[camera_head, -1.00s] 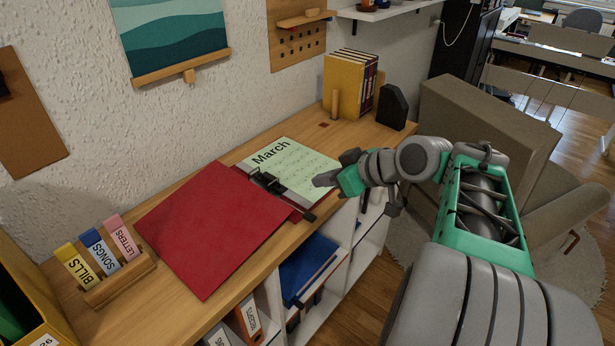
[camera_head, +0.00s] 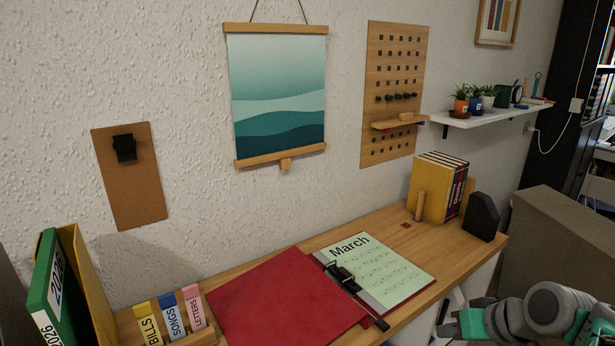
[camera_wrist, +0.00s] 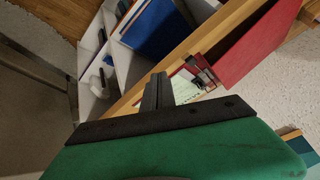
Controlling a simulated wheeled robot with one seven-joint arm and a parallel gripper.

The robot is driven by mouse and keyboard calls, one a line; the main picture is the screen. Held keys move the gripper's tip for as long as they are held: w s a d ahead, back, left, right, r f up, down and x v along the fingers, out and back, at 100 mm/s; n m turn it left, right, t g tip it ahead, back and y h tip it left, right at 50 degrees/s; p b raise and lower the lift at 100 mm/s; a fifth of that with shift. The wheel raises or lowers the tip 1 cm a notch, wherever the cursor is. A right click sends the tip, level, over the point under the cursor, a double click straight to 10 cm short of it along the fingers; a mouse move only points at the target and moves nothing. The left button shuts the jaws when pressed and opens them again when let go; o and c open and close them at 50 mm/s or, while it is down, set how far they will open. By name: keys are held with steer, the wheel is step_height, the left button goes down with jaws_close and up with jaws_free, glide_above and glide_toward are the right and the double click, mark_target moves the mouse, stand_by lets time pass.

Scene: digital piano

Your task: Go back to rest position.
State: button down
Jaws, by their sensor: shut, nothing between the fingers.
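My gripper (camera_head: 452,320) is at the lower right of the head view, in front of the wooden desktop's edge, apart from the things on it. In the wrist view its two dark fingers (camera_wrist: 157,92) are together with nothing between them. The desktop (camera_head: 420,238) bears an open red folder (camera_head: 270,300) with a black clip mechanism (camera_head: 343,278) and a pale green sheet headed "March" (camera_head: 385,275). The red folder also shows in the wrist view (camera_wrist: 258,45). Most of my arm is out of the head view.
Yellow and dark books (camera_head: 432,188) stand by a black bookend (camera_head: 481,217). Labelled tabs (camera_head: 172,318) and a green binder (camera_head: 52,290) are at the left. Shelves with a blue folder (camera_wrist: 153,28) lie below the desktop. A brown armchair (camera_head: 565,240) is at the right.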

steer(key=s+d+f+m+g+h+p, duration=0.25)
steer(key=s+f+m+g, duration=0.35)
steer(key=s, duration=0.5)
steer(key=w+a+r+n+t+p, duration=0.1)
steer(key=w+a+r+n, duration=0.1)
steer(key=a, duration=0.7)
steer(key=w+a+r+n+t+p, duration=0.1)
steer(key=w+a+r+n, duration=0.1)
steer(key=a, duration=0.8)
steer(key=r+n, duration=0.1)
steer(key=n, duration=0.1)
steer(key=shift+w+r+n, duration=0.25)
steer(key=shift+r+n, duration=0.05)
